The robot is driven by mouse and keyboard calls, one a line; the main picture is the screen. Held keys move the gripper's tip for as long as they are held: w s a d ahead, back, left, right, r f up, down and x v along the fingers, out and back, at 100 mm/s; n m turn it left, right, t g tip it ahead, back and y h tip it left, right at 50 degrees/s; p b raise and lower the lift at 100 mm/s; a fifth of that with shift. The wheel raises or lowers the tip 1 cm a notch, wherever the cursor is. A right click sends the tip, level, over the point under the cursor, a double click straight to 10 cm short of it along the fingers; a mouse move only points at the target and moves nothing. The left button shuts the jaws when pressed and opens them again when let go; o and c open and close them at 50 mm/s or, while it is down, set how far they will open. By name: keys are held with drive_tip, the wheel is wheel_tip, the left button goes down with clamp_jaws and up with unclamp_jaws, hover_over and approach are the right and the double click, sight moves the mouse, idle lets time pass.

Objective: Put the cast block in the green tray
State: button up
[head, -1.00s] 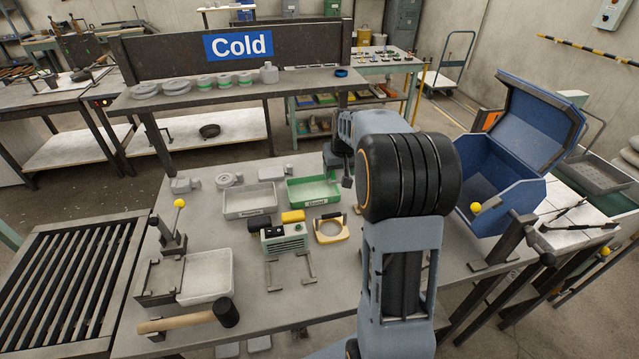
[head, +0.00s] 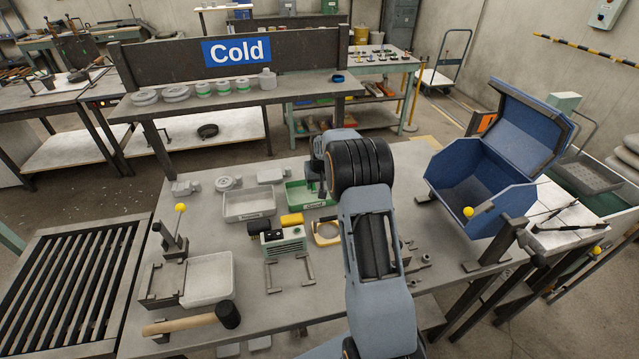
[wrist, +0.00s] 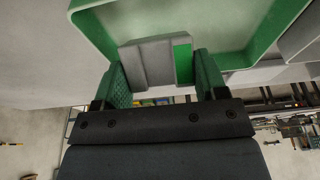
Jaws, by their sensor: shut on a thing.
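The green tray (head: 297,196) stands on the table just right of a similar pale tray. My arm reaches over its right part in the head view and hides some of it. In the wrist view my gripper (wrist: 160,64) is shut on the cast block (wrist: 148,62), a grey piece with a green patch on one side, held between the two green fingers. The green tray (wrist: 92,22) lies behind the block there. I cannot tell whether the block is above the tray or inside it.
The pale tray (head: 250,205) stands left of the green one. Grey castings (head: 228,183) lie behind them. A pale green device (head: 288,243) and a yellow ring-shaped tool (head: 326,236) stand in front. A blue lidded bin (head: 475,185) stands to the right.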

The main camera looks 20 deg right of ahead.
drive_tip(key=shift+f, duration=0.4)
drive_tip(key=shift+f, duration=0.15)
drive_tip(key=o, duration=0.8)
drive_tip(key=shift+c, duration=0.2)
drive_tip(key=d+b+v, duration=0.1)
drive_tip(key=v, duration=1.1)
drive_tip(key=s+a+r+n, duration=0.1)
drive_tip(key=s+a+r, duration=0.6)
drive_tip(key=s+a, duration=0.45)
drive_tip(key=s+a+f, duration=0.1)
drive_tip(key=s+a, duration=0.1)
drive_tip(key=s, duration=0.6)
drive_tip(key=s+a+f+n+t, duration=0.1)
drive_tip(key=s+a, duration=0.1)
drive_tip(key=s, duration=0.7)
drive_tip(key=shift+s+f+y, duration=0.2)
drive_tip(key=shift+f+y, duration=0.1)
